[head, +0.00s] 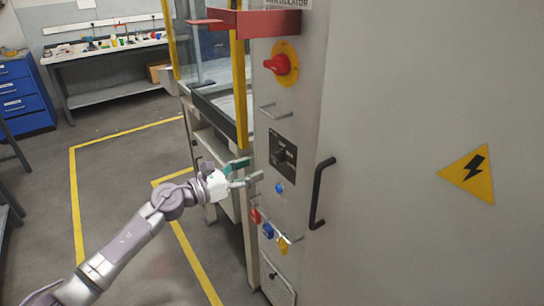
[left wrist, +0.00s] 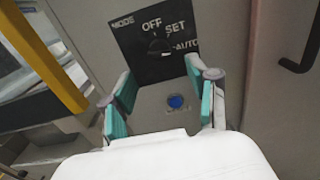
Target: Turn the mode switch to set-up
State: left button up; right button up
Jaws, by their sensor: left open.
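The mode switch (head: 283,157) is a black plate with a dark knob on the grey cabinet front. In the left wrist view the plate reads MODE, OFF, SET and AUTO, and the dark knob (left wrist: 159,46) sits below OFF and SET. A small light mark at its top appears to point up toward OFF, but it is too small to be sure. My left gripper (head: 254,171) is open and empty, just left of and below the switch in the head view. Its teal-padded fingers (left wrist: 160,80) are apart, with the knob beyond their tips. My right gripper is not in view.
A blue button (left wrist: 175,101) sits below the switch. A black door handle (head: 319,193) stands to its right. Above are a red rotary isolator (head: 279,65) and a red bracket (head: 250,22). Coloured padlocks (head: 268,230) hang below. A yellow guard post (head: 240,90) stands left.

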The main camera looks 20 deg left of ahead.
aim_at(277, 158)
pick_arm(q)
jog(key=p+x, duration=0.1)
jog(key=x, duration=0.6)
jog(key=shift+w+d, duration=0.15)
jog(key=shift+w, duration=0.1)
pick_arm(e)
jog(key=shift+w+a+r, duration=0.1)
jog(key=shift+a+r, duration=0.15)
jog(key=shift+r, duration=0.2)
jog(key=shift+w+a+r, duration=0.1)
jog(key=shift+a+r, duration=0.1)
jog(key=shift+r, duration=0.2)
pick_arm(q)
jog(key=c, duration=1.1)
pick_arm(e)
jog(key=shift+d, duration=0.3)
